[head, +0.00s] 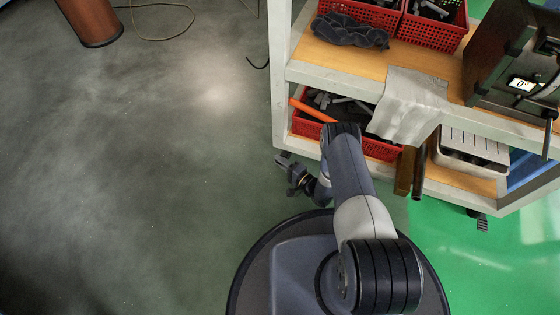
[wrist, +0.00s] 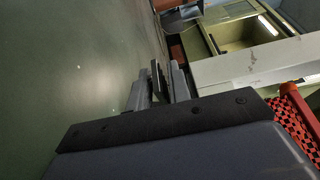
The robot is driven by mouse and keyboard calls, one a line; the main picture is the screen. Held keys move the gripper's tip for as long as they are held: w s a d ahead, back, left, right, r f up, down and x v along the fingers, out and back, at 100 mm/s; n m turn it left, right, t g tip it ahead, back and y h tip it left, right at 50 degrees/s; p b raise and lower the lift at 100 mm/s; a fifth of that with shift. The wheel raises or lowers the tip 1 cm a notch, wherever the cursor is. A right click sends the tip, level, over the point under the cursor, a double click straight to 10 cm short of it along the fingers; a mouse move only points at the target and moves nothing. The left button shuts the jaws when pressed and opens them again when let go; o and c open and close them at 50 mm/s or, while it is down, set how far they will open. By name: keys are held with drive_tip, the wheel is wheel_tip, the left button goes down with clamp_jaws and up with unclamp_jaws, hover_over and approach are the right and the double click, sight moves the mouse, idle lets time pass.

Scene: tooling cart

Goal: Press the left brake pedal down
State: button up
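The left brake pedal (head: 283,158) appears as a small dark piece at the foot of the cart's left leg in the head view. It is small there and partly merges with my gripper. My gripper (head: 293,178) is low, just in front of it in the picture; I cannot tell whether they touch. In the wrist view my gripper's fingers (wrist: 160,78) look closed together with nothing visible held. I cannot make out the pedal in that view. The other pedal (head: 482,222), dark and ridged, is at the cart's right front foot.
The pale cart frame (head: 281,90) stands close beyond my arm. A red bin (head: 378,149) with an orange-handled tool, a hanging grey cloth (head: 410,103) and a metal tray (head: 470,150) are on it. The grey floor to the left is clear, with a cable farther back.

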clamp_jaws()
drive_tip(key=shift+f+n, duration=0.25)
drive_tip(key=shift+n, duration=0.35)
drive_tip(key=shift+o, duration=1.1)
unclamp_jaws()
drive_tip(key=shift+r, duration=0.1)
